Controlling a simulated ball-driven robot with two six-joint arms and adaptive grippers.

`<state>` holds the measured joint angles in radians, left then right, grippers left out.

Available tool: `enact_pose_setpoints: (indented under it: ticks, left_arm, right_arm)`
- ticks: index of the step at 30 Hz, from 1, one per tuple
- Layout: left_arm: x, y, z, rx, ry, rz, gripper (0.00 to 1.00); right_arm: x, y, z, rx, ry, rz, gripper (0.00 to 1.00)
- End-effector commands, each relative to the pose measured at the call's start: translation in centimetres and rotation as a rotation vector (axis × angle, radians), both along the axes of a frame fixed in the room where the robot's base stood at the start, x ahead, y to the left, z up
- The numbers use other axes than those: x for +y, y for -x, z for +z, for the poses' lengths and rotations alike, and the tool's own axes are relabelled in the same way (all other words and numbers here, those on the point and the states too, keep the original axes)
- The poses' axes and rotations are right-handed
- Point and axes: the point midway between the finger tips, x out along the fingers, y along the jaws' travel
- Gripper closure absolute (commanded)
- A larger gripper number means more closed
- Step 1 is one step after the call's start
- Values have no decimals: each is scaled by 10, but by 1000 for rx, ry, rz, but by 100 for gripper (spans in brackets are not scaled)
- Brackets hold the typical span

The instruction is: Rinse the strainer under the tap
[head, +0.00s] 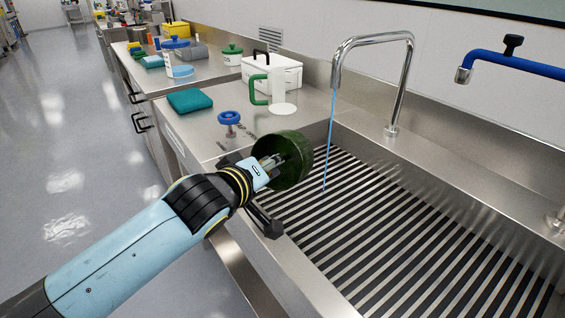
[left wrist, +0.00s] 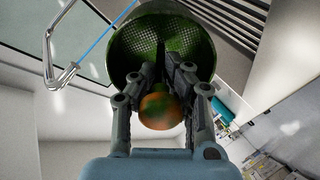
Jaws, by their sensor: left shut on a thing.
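The strainer (head: 292,150) is a round basket coated in dark green, held over the left edge of the sink (head: 400,230). The left wrist view shows its perforated inside (left wrist: 190,42) with green patches. My left gripper (head: 271,163) is shut on the strainer; its fingers (left wrist: 166,68) reach to the basket, and an orange-brown rounded part with green smears (left wrist: 157,108) shows between them. The chrome tap (head: 405,70) runs a thin blue stream of water (head: 329,145) into the sink. The strainer is left of the stream, apart from it. My right gripper is not in view.
A blue valve wheel (head: 229,118) stands on the counter just behind my gripper. A green-handled jug (head: 283,100), a white box (head: 272,72) and a teal cloth (head: 189,100) sit farther back. A blue tap (head: 510,62) is at right. The striped sink floor is clear.

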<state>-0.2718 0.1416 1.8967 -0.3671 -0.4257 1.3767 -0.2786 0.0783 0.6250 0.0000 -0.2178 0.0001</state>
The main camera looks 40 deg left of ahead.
Motion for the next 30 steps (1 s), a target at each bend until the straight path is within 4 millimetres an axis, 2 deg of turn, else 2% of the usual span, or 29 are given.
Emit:
enact_pose_setpoints:
  ticks: [4, 8, 14, 21, 30]
  left_arm:
    - [-1, -4, -5, -14, 3, 0, 100]
    - [-3, -14, -6, -14, 2, 0, 100]
    - [-8, -35, -10, -14, 3, 0, 100]
    - [-13, -61, -16, -14, 3, 0, 100]
    - [-20, -92, -24, -13, 3, 0, 100]
  right_arm:
    - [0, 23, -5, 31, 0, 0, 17]
    - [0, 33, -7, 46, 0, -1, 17]
    - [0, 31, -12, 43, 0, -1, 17]
    - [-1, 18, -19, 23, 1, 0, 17]
    - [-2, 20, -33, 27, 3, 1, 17]
